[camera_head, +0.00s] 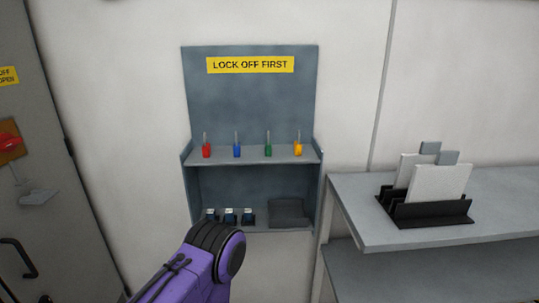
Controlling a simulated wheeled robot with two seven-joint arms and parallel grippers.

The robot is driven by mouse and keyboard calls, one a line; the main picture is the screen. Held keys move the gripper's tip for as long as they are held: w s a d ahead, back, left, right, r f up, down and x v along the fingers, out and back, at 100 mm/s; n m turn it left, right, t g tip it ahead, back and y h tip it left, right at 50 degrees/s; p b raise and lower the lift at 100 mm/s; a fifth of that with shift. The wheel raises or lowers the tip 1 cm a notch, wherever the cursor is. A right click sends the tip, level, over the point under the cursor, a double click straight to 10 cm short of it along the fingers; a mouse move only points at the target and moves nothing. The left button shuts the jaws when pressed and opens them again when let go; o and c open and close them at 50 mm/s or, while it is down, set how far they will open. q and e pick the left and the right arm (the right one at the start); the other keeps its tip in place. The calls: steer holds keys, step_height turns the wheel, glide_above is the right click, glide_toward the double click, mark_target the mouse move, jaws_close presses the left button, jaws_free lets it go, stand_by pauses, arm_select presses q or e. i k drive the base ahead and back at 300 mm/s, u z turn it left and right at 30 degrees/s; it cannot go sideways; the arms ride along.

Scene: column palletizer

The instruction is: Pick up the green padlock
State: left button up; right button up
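The green padlock (268,150) stands upright on the upper shelf of a grey wall station (250,95), its shackle pointing up. It is third from the left in a row, between a blue padlock (237,151) and a yellow padlock (298,149). A red padlock (207,151) is at the left end. A purple and black link of my own arm rises at the bottom centre, below the station. Neither of my grippers shows in the head view.
The lower shelf (262,229) holds several small dark items (230,217) and a dark grey block (289,213). A grey table (365,225) at right carries a black rack (430,212) with white panels. A grey cabinet door (50,130) stands at left.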

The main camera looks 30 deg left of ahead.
mark_target(268, 147)
steer(key=k, duration=1.1)
steer(key=u, duration=0.75)
steer(key=i, duration=0.65)
steer(key=u, duration=0.45)
steer(key=i, duration=0.8)
steer(key=z, duration=0.45)
